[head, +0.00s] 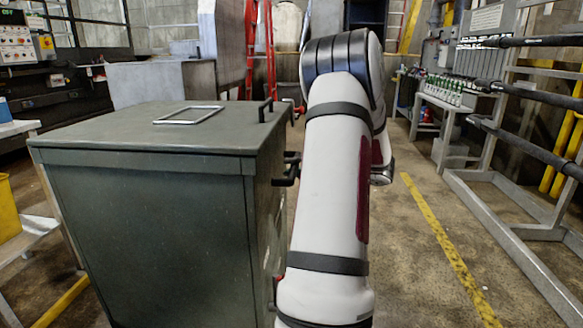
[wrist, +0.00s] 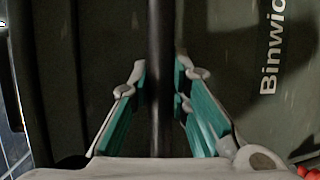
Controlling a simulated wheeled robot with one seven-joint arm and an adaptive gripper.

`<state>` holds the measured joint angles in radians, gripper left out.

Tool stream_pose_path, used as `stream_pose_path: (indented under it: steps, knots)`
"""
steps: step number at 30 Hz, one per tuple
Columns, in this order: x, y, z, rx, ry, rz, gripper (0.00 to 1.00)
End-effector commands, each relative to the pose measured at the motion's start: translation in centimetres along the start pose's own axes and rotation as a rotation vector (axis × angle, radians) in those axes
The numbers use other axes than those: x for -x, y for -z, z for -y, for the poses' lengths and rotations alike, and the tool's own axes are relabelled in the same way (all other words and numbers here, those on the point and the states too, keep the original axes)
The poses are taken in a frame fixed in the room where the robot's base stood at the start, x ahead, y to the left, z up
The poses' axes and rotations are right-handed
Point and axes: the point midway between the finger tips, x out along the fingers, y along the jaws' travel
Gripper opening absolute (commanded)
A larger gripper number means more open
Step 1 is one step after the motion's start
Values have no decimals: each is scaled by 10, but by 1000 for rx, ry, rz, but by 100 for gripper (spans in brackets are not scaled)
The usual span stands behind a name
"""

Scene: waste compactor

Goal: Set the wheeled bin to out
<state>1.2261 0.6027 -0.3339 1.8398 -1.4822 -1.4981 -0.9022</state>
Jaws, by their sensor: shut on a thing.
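A grey-green box-shaped unit (head: 150,215) with a flat lid stands at the left in the head view. Black handles (head: 286,172) stick out from its right side, partly behind my arm. In the wrist view, my gripper (wrist: 160,75) is shut on a dark handle bar (wrist: 161,28), with a teal-padded finger on either side. Behind the bar is a dark green panel (wrist: 230,90) with white lettering starting "Binwic", which I take for the front of the wheeled bin. In the head view my arm hides the gripper and most of that front.
A grey metal rack with black rails (head: 520,225) stands at the right. Open concrete floor with a yellow line (head: 440,235) lies between it and my arm. A red ladder (head: 258,50) is at the back. A yellow container (head: 8,210) sits at the left edge.

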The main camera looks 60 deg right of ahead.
Motion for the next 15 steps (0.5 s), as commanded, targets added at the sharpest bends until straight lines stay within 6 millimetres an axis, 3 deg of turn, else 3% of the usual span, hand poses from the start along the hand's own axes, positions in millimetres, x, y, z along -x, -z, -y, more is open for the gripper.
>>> stream_pose_path:
  steps: [3,4,6,15]
  knots:
    - [0,-1,2,0,3,2,0]
    - [0,-1,2,0,3,2,24]
    - [0,-1,1,0,3,2,38]
    - [0,0,0,1,1,2,38]
